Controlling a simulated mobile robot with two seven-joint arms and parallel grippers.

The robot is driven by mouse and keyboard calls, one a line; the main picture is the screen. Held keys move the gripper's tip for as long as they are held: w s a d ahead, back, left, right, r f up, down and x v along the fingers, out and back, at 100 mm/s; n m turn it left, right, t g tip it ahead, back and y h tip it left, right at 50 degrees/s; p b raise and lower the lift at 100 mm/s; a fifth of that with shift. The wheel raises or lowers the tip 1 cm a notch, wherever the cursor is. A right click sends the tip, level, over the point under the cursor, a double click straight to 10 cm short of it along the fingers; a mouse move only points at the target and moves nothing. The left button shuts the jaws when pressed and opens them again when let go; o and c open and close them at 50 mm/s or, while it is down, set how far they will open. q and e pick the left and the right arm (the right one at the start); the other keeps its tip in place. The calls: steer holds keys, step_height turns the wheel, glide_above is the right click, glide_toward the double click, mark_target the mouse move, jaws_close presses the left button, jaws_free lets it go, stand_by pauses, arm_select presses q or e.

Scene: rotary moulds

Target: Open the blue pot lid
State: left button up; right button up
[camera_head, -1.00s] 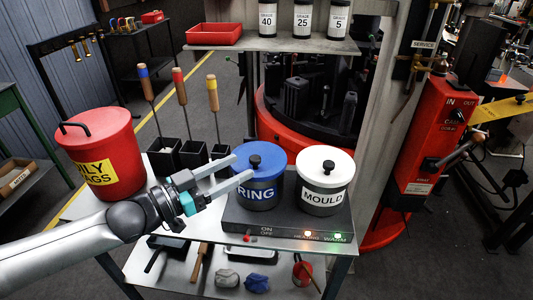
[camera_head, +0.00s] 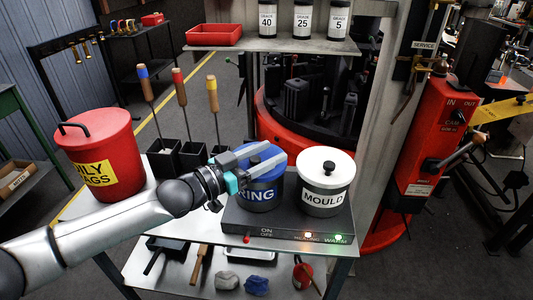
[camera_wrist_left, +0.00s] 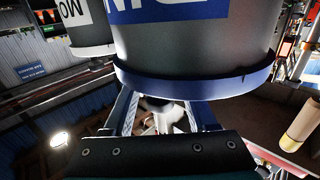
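The blue lid (camera_head: 273,170) lies flat on the dark pot labelled RING (camera_head: 262,196), left of the white-lidded pot. My left gripper (camera_head: 277,149) reaches over this lid from the left, its two grey fingers on either side of the lid's centre. In the left wrist view, where the pot appears upside down, the blue lid rim (camera_wrist_left: 200,86) crosses the picture and a dark knob (camera_wrist_left: 158,106) shows between the fingers. The fingers look spread, with a gap by the knob. In the head view the fingers mostly hide the knob. My right gripper is not in view.
The white-lidded MOULD pot (camera_head: 325,190) stands close on the right, on the same dark heater base (camera_head: 285,222) with lit lamps. Tools with wooden handles (camera_head: 181,88) stand in black holders behind the arm. A red rag bin (camera_head: 98,150) is at left.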

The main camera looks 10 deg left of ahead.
arm_select(q)
jaws_close()
stand_by(1.2)
